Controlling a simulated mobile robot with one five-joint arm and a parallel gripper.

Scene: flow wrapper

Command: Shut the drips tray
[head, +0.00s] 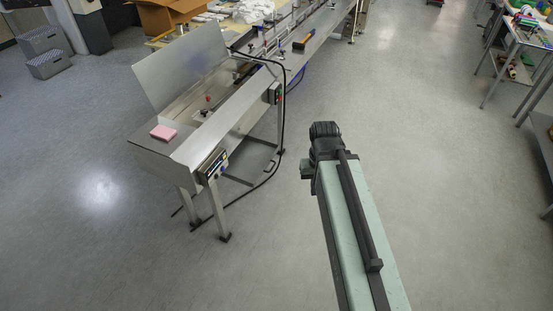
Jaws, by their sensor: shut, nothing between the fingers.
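I cannot pick out the drips tray in the head view. The steel flow wrapper (215,130) stands left of centre on thin legs, with a raised sheet panel (183,66) along its far side. A control box (213,165) hangs on its near end. My arm reaches up from the bottom right over open floor and ends in a dark joint, to the right of the machine and apart from it in the picture. The fingers of my gripper do not show.
A pink block (163,132) lies on the machine's near end. A black cable (283,130) loops down its right side to the floor. Grey steps (45,50) stand at the far left, a cardboard box (165,14) behind. Shelving (515,50) lines the right. The floor between is clear.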

